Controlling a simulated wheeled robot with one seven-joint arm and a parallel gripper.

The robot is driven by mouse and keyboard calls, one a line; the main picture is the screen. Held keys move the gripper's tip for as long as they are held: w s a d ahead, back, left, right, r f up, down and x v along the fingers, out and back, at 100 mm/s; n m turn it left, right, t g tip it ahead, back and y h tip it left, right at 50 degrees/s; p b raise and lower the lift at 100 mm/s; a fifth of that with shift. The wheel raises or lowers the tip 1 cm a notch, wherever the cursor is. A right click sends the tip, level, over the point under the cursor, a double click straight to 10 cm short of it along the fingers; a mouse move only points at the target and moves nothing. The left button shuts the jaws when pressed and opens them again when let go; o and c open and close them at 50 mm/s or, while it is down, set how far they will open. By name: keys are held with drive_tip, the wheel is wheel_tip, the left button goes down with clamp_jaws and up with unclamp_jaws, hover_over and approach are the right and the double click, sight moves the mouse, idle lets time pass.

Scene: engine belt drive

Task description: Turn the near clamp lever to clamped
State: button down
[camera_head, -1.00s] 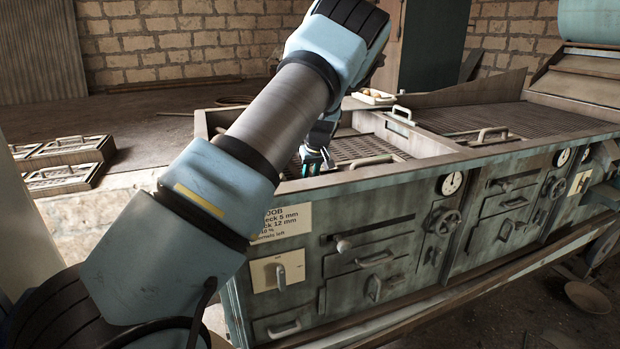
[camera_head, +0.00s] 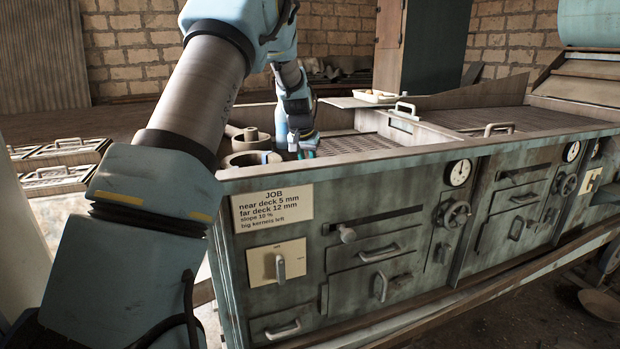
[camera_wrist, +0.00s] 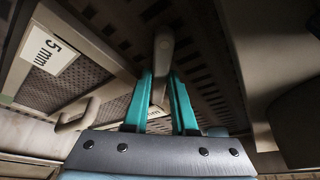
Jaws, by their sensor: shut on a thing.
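In the wrist view, the teal fingers of my gripper (camera_wrist: 160,105) stand on both sides of a grey lever (camera_wrist: 163,58) with a rounded end, shut on it. It appears to be the near clamp lever. Its base is hidden behind the fingers, so its exact setting cannot be told. In the head view, my gripper (camera_head: 303,152) reaches down inside the near left part of the machine's deck frame, just behind the front edge. The lever is hidden there by the gripper and the rim.
A slatted deck (camera_head: 360,143) lies right of my gripper. Round rings (camera_head: 250,160) lie left of it. A "5 mm" screen (camera_wrist: 50,48) with a handle shows at left in the wrist view. The front panel (camera_head: 400,235) carries levers and handwheels. Spare screens (camera_head: 55,160) lie far left.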

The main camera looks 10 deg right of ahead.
drive_tip(key=m, duration=0.1)
drive_tip(key=m+b, duration=0.1)
drive_tip(key=m, duration=0.1)
drive_tip(key=m+g+h, duration=0.1)
drive_tip(key=shift+w+a+f+m+b, duration=0.1)
drive_tip(key=shift+w+a+m+b, duration=0.2)
drive_tip(key=shift+m+b, duration=0.1)
drive_tip(key=shift+w+m+g+h, duration=0.1)
drive_tip(key=shift+m+g+h, duration=0.3)
drive_tip(key=shift+m, duration=0.85)
drive_tip(key=shift+w+m+g+h, duration=0.1)
drive_tip(key=shift+m+g, duration=0.5)
drive_tip(key=shift+m, duration=0.65)
drive_tip(key=shift+s, duration=0.1)
drive_tip(key=c, duration=0.7)
unclamp_jaws()
drive_tip(key=b+v, duration=0.2)
drive_tip(key=v, duration=0.9)
